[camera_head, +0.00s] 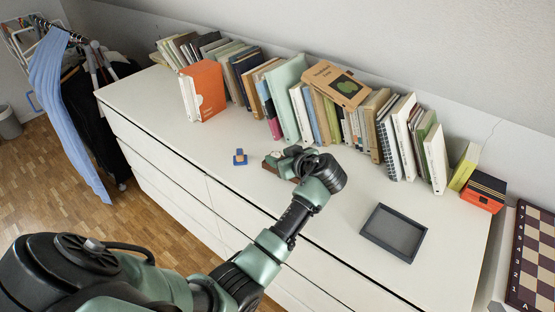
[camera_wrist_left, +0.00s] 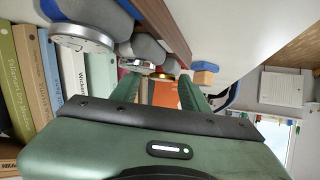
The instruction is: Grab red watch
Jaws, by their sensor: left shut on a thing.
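My left gripper (camera_head: 284,161) reaches over the white dresser to a brown watch stand (camera_head: 269,167). In the left wrist view, the gripper's two green fingers (camera_wrist_left: 163,90) are closed around a small watch (camera_wrist_left: 150,70) beside a grey cushion of the stand. Its colour is hard to tell, and the fingers partly hide it. Another watch with a silver round face (camera_wrist_left: 80,36) and blue strap sits nearer the camera on the stand. The wooden bar of the stand (camera_wrist_left: 165,28) also shows there. My right gripper is not in view.
A dark empty tray (camera_head: 394,233) lies to the right. Books (camera_head: 288,98) line the back, with an orange one (camera_head: 204,91) at left. The dresser top (camera_head: 170,115) is clear at left.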

